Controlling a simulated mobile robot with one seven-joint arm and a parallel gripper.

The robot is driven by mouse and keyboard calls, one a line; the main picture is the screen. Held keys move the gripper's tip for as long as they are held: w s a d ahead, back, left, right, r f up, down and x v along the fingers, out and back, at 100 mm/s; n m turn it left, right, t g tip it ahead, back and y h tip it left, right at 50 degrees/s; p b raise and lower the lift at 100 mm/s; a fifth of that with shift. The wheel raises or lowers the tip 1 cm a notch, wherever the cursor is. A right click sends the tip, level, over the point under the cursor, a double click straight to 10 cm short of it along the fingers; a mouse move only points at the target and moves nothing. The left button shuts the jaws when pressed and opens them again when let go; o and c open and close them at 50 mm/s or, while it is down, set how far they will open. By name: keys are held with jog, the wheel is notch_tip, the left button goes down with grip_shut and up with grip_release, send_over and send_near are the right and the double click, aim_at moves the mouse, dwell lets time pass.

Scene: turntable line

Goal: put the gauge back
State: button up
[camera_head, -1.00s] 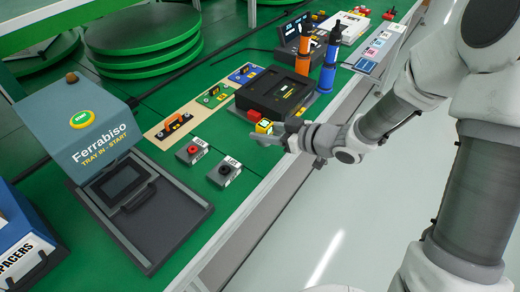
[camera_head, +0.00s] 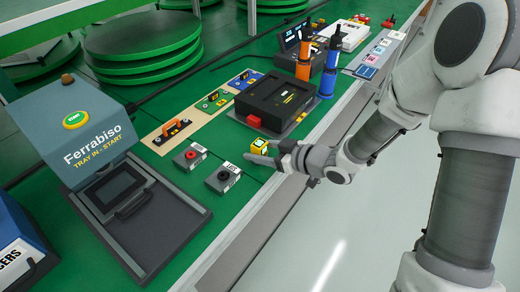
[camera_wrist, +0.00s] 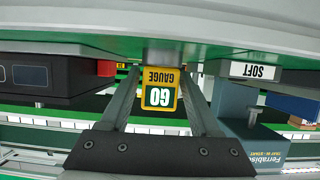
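The gauge (camera_head: 259,147) is a small yellow block with a green-and-white face. In the wrist view the gauge (camera_wrist: 160,88) reads "GAUGE" and "GO", upside down, between my two fingers. My gripper (camera_head: 266,154) appears shut on it, low over the front part of the green bench, right of the black-button box. My gripper also shows in the wrist view (camera_wrist: 163,85), with a finger on each side of the gauge. I cannot tell whether the gauge touches the bench.
A black case (camera_head: 277,100) with a red block (camera_head: 253,122) sits just behind. Black-button box (camera_head: 223,178) and red-button box (camera_head: 190,155) stand left. A tan board (camera_head: 188,122) carries coloured plates. The Ferrabiso machine (camera_head: 90,135) is far left. Orange and blue bottles (camera_head: 328,80) stand behind right.

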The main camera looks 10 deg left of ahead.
jog(key=shift+o, duration=0.7)
